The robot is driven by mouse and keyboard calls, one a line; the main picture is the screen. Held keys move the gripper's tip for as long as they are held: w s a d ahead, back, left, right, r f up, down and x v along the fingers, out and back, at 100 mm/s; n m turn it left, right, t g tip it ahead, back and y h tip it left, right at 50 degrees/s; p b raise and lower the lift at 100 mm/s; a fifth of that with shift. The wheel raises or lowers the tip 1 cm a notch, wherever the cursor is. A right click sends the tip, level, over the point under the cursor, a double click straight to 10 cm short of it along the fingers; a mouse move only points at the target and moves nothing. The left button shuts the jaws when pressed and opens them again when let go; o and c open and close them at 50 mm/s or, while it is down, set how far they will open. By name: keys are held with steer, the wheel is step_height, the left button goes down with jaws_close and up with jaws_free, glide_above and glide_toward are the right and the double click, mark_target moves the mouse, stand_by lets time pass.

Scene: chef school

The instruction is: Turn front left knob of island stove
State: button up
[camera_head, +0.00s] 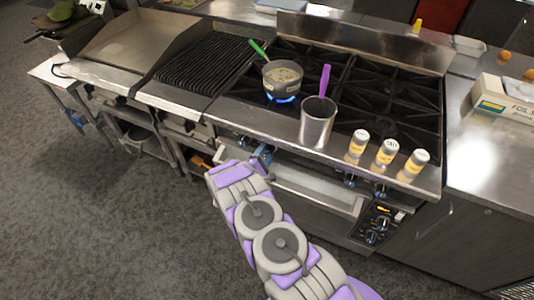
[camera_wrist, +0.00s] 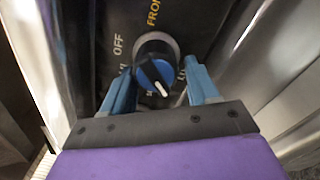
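The island stove (camera_head: 350,72) has a black grate top and a steel front. In the wrist view, a round black and blue knob (camera_wrist: 156,72) with a white pointer sits on a dark panel marked OFF and FRONT. The pointer is turned away from OFF, toward the lower right. My gripper (camera_wrist: 158,80) is open, its two blue fingers on either side of the knob; I cannot tell whether they touch it. In the head view my gripper (camera_head: 262,157) is at the stove's front left edge, and this knob is hidden there.
A pot (camera_head: 283,77) with a green-handled utensil sits over a blue flame at the front left burner. A steel container (camera_head: 317,124) with a purple handle and several seasoning shakers (camera_head: 385,153) stand near the front edge. Open floor lies at left.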

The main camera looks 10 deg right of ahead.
steer(key=shift+o, duration=0.6)
steer(key=shift+a+f, duration=0.1)
steer(key=shift+f, duration=0.05)
steer(key=shift+o, duration=0.9)
steer(key=shift+r, duration=0.25)
steer(key=shift+s, duration=0.1)
steer(key=shift+s+a, duration=0.1)
steer(key=shift+s, duration=0.2)
steer(key=p+v, duration=0.2)
steer(key=v, duration=1.4)
steer(key=shift+a+f, duration=0.25)
steer(key=shift+a, duration=0.25)
